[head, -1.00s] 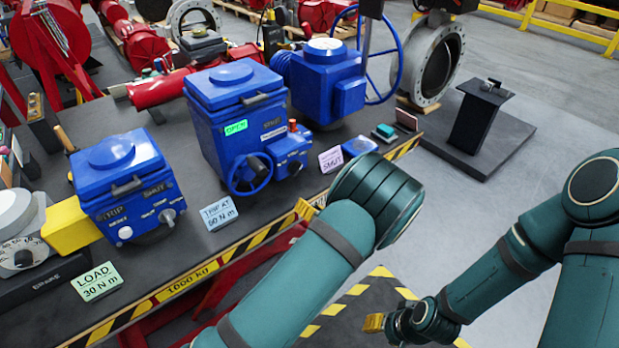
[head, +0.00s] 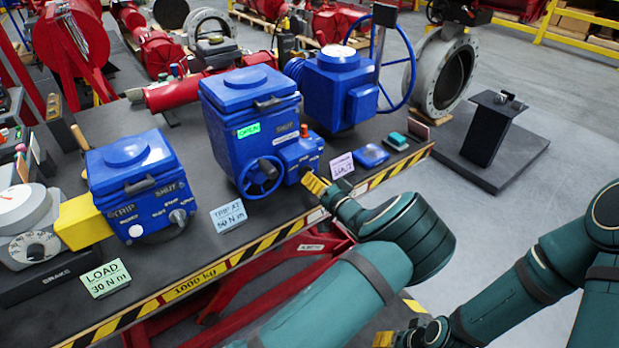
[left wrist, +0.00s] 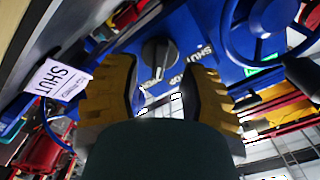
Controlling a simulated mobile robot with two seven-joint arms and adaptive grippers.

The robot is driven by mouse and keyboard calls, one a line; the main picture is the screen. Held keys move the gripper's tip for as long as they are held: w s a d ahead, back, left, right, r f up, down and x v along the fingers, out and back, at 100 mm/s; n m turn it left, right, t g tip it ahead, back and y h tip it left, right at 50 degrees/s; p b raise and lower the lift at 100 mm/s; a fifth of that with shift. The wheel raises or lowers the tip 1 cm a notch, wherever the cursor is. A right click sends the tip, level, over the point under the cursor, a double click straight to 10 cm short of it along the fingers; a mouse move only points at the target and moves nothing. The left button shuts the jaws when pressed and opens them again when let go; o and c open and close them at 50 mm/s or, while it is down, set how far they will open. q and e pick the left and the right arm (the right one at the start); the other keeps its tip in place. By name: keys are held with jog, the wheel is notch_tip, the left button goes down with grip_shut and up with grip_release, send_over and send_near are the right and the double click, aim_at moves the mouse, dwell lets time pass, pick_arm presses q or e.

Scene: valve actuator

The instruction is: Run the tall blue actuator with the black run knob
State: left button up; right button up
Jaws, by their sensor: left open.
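The tall blue actuator (head: 250,118) stands mid-bench in the head view, with a green OPEN window, a blue handwheel (head: 260,177) and a small control box (head: 300,153) on its right side. My left gripper (head: 316,186) is at the front of that box, its yellow fingers close to it. In the left wrist view the black run knob (left wrist: 156,55) shows on the blue face, between and beyond the two open yellow fingers (left wrist: 158,85). The fingers appear apart from the knob. My right gripper (head: 384,340) is low at the bottom edge, mostly cut off.
A shorter blue actuator (head: 130,165) with a yellow coupling (head: 82,222) stands to the left. A TRIP AT 50 N m card (head: 228,215) and a white card (head: 342,165) stand near the striped bench edge. A blue actuator with a large handwheel (head: 340,85) stands behind.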

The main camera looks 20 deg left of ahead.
pick_arm(q)
jog(key=shift+x, duration=1.45)
grip_shut()
